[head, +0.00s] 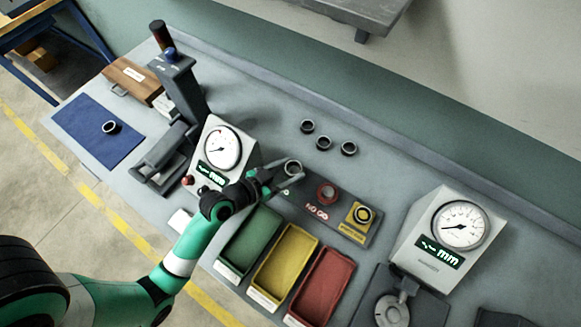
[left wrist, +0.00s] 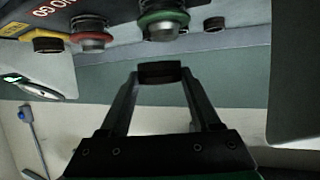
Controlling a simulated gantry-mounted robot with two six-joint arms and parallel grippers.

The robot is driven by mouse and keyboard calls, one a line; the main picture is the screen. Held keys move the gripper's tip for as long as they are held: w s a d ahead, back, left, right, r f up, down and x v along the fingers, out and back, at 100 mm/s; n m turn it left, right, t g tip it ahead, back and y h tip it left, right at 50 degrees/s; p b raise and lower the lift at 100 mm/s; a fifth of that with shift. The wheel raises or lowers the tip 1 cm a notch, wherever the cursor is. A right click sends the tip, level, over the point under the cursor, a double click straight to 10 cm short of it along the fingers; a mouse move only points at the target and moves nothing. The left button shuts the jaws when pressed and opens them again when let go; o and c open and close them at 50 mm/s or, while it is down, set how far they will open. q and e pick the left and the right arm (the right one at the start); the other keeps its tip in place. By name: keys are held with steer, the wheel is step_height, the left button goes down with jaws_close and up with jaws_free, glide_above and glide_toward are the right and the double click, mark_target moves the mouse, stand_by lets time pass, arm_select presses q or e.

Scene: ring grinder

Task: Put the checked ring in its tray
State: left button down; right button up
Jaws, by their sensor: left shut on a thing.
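My left gripper (head: 290,169) is shut on a dark metal ring (head: 292,167), held above the left end of the gauge block. In the left wrist view the ring (left wrist: 160,72) sits between the fingertips, apart from the green-collared plug (left wrist: 160,24). That plug is mostly hidden by the gripper in the head view. A green tray (head: 231,269), a yellow tray (head: 263,298) and a red tray (head: 295,319) stand side by side in front of the block. Their visible floors look empty. My right gripper is not in view.
The block carries a red NO GO plug (head: 327,192) and a yellow spot with a ring (head: 364,213). Loose rings (head: 323,143) lie behind it. Dial gauges stand left (head: 221,147) and right (head: 460,224). Another ring (head: 110,127) lies on the blue mat (head: 85,120).

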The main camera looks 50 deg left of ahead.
mark_target(294, 171)
arm_select(q)
steer(key=shift+w+a+f, duration=0.15)
steer(key=shift+w+f, duration=0.05)
steer(key=shift+f, duration=0.05)
steer(key=f, duration=0.1)
steer(key=f+b, duration=0.1)
steer(key=w+f, duration=0.1)
steer(key=shift+a+f, duration=0.25)
steer(key=shift+a, duration=0.1)
steer(key=shift+s+f, duration=0.1)
steer(key=shift+f, duration=0.15)
steer(key=shift+c, duration=0.5)
jaws_free()
steer(key=shift+b, duration=0.3)
steer(key=shift+f, duration=0.1)
steer(key=shift+s, duration=0.1)
